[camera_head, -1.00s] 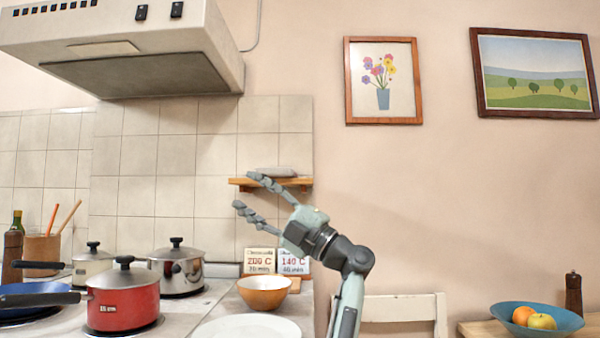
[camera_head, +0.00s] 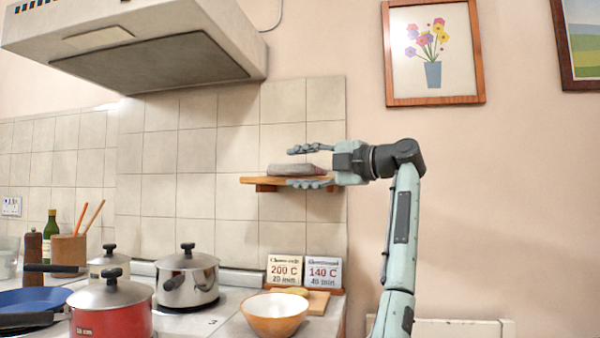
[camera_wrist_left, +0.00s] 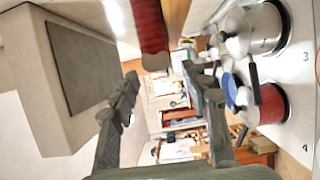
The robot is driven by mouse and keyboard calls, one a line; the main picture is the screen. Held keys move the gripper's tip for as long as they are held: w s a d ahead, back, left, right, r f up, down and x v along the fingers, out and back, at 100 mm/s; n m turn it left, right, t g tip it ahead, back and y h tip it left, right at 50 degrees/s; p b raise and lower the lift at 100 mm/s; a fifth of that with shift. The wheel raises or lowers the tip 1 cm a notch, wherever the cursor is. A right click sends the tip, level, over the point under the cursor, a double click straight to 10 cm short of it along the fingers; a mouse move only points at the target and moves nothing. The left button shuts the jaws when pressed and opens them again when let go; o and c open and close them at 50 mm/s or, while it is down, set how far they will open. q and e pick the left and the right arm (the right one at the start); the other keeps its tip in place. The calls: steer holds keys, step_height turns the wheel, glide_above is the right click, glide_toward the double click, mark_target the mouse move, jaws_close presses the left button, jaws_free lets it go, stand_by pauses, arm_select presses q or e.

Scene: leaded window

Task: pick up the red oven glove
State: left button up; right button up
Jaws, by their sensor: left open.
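The oven glove (camera_head: 295,170) lies on a small wooden wall shelf (camera_head: 262,181) and looks grey-brown in the head view. In the left wrist view the glove (camera_wrist_left: 150,25) shows red with a greyish end, beside the shelf's wooden board (camera_wrist_left: 176,22). My left gripper (camera_head: 292,167) is open at the shelf, level, with one finger above the glove and the other at the height of the board. In the left wrist view, my left gripper (camera_wrist_left: 159,74) has its fingertips either side of the glove's near end. Contact cannot be told. My right gripper is not in view.
The range hood (camera_head: 140,50) hangs above and left of the shelf. Below stand a steel pot (camera_head: 187,280), a red pot (camera_head: 112,310), an orange bowl (camera_head: 275,314) and two recipe cards (camera_head: 284,271).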

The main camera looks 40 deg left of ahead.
mark_target(291, 169)
arm_select(q)
steer(key=a, duration=0.4)
steer(key=shift+f, duration=0.15)
jaws_close()
